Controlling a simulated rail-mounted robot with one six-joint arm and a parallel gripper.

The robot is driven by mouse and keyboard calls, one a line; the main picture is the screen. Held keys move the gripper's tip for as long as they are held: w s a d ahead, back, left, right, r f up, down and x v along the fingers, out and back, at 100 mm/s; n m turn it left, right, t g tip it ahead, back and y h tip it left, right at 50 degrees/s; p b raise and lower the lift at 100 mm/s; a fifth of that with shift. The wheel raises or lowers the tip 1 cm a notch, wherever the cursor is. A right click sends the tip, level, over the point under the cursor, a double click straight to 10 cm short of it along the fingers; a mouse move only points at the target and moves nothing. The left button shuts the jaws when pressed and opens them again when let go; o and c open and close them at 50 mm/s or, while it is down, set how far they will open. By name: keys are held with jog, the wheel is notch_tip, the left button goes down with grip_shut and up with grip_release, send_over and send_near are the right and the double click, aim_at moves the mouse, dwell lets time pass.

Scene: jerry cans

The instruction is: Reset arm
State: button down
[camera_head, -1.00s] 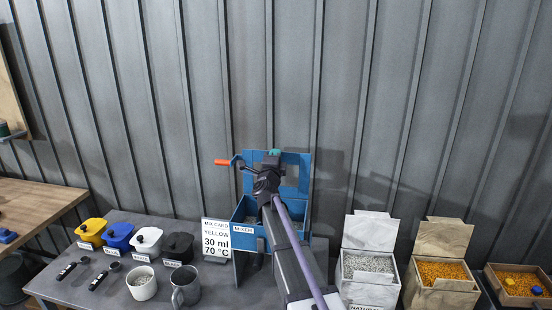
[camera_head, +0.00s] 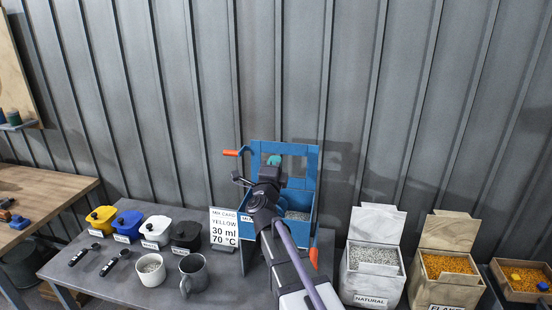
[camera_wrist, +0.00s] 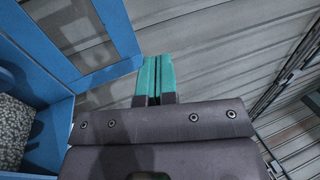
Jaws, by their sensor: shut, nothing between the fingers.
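My arm reaches up from the bottom middle of the head view, in front of the blue mixer box. My gripper (camera_head: 274,160) has teal fingertips, which show against the mixer's raised blue lid. In the wrist view the two teal fingers (camera_wrist: 154,78) lie side by side, shut and empty. The blue mixer (camera_head: 307,228) has its lid up and grey granules (camera_wrist: 14,130) inside. An orange-handled lever sticks out at its upper left. My arm hides part of the mixer's front.
A mix card (camera_head: 223,230) stands left of the mixer. Yellow, blue, white and black jerry cans (camera_head: 101,219), two black scoops, a cup (camera_head: 151,270) and a grey mug (camera_head: 193,276) are on the table. Open pellet boxes (camera_head: 372,270) stand right. A wooden bench (camera_head: 40,205) is far left.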

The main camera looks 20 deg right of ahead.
jog(key=s+a+f+n+g+y, duration=0.35)
jog(key=a+f+n+y, duration=0.4)
jog(key=n, duration=0.25)
jog(key=s+a+f+n+g+y, duration=0.3)
jog(key=a+f+n+g+y, duration=0.2)
jog(key=a+f+n+y, duration=0.4)
jog(key=s+d+f+n+g+h, duration=0.2)
jog(key=s+f+g, duration=0.1)
jog(key=s, duration=0.6)
jog(key=s+d+f+n+g+h, duration=0.2)
jog(key=s+g, duration=0.4)
jog(key=s, duration=0.4)
jog(key=shift+d+f+n+h+b, duration=0.15)
jog(key=shift+f+n+h+b, duration=0.3)
jog(key=shift+f+n, duration=0.4)
